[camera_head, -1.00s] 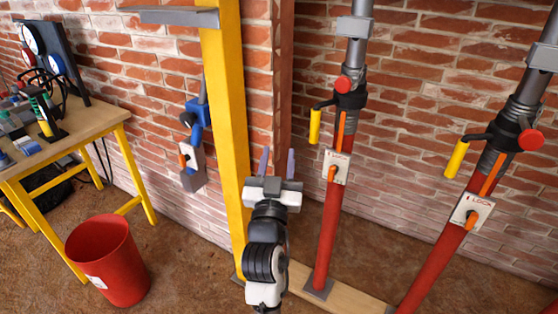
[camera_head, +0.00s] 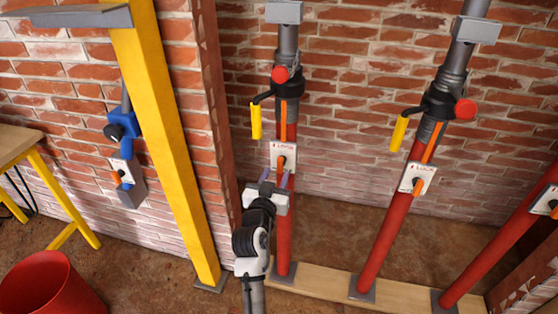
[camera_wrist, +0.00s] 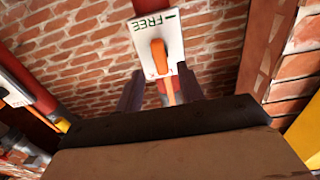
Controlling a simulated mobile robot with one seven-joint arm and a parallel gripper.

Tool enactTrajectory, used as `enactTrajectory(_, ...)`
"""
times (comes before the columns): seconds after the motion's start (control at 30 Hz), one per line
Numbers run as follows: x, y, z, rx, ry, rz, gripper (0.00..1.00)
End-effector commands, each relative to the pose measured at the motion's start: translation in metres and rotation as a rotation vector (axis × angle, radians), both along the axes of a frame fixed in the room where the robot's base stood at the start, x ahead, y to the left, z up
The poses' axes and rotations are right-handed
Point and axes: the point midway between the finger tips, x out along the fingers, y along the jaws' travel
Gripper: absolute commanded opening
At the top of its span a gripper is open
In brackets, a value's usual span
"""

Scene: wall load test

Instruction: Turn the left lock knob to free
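The left red prop (camera_head: 284,225) carries a white lock plate (camera_head: 283,148) with an orange knob (camera_head: 281,164). LOCK shows at the plate's top in the head view. In the wrist view the plate (camera_wrist: 172,28) fills the upper middle, with FREE upside down beside the orange knob (camera_wrist: 159,57). My gripper (camera_head: 275,177) is just below and in front of the plate in the head view. Its fingers are apart and empty. In the wrist view the fingers stand either side of the knob's line (camera_wrist: 158,88), with no contact visible.
Two more red props with lock plates (camera_head: 417,179) (camera_head: 546,201) stand to the right. A yellow post (camera_head: 165,130) and a blue clamp (camera_head: 121,128) with its own plate are to the left. A yellow crank handle (camera_head: 256,120) hangs above left of the plate. A red bin (camera_head: 50,285) is lower left.

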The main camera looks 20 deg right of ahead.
Motion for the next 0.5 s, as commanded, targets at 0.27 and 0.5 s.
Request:
enactTrajectory(0.27, 0.039, -0.026, 0.001, 0.000, 0.000, 0.000, 0.38)
enactTrajectory(0.5, 0.049, -0.033, 0.000, -0.001, -0.001, 0.001, 0.38)
